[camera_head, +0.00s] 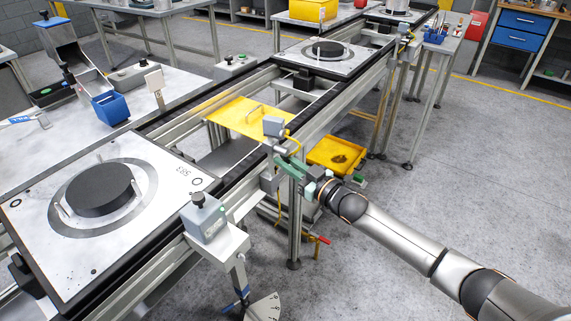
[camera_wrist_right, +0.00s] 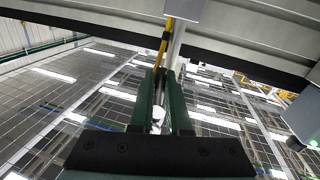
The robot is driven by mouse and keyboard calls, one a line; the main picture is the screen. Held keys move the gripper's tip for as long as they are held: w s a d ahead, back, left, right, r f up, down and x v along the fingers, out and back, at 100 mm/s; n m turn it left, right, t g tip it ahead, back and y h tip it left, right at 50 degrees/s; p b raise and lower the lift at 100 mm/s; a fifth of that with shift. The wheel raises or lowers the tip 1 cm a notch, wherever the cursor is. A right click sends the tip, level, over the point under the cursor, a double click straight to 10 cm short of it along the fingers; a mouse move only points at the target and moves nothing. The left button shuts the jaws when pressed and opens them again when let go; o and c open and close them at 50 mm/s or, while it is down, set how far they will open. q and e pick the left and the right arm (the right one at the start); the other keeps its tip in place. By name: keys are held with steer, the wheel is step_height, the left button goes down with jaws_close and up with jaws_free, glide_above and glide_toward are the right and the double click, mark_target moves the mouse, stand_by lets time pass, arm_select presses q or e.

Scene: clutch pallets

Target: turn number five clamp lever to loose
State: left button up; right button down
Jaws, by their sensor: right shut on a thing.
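My right gripper (camera_head: 290,165) has green fingers and reaches in from the right to the frame side, just below a small grey box (camera_head: 274,127) with a yellow cable. In the right wrist view, its fingers (camera_wrist_right: 163,105) are shut on a pale lever part (camera_wrist_right: 158,116), mostly hidden between them. No number five is readable there, and whether the lever stands at tight or loose cannot be told. Another lever with a blue grip (camera_head: 232,306) and a white fan-shaped scale (camera_head: 264,308) hangs under the near frame corner. My left gripper is not in view.
A pallet (camera_head: 30,217) with a black disc (camera_head: 100,190) sits on the near conveyor. A red-handled valve (camera_head: 318,240) is below my right gripper. A yellow tray (camera_head: 336,156) lies behind it. Open grey floor (camera_head: 400,190) spreads to the right.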

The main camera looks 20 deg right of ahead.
arm_select(q)
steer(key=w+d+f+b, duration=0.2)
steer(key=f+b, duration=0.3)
steer(key=b, duration=0.3)
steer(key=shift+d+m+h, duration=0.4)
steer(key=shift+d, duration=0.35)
arm_select(e)
steer(key=shift+w+d+r+n+y, duration=0.4)
steer(key=shift+n+y, duration=0.2)
steer(key=shift+n, duration=2.2)
steer(key=shift+w+d+r+n+y, duration=0.25)
steer(key=shift+d+r+n+y, duration=0.3)
steer(key=shift+n, duration=2.25)
steer(key=shift+w+d+r+n+y, duration=0.35)
steer(key=shift+n+y, duration=0.3)
steer(key=shift+n, duration=2.15)
steer(key=shift+r, duration=0.15)
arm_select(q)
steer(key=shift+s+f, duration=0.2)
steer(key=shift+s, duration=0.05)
arm_select(e)
steer(key=c, duration=0.9)
jaws_free()
arm_select(q)
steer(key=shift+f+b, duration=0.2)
steer(key=shift+b, duration=0.15)
arm_select(e)
steer(key=v, duration=1.2)
steer(key=shift+s, duration=0.25)
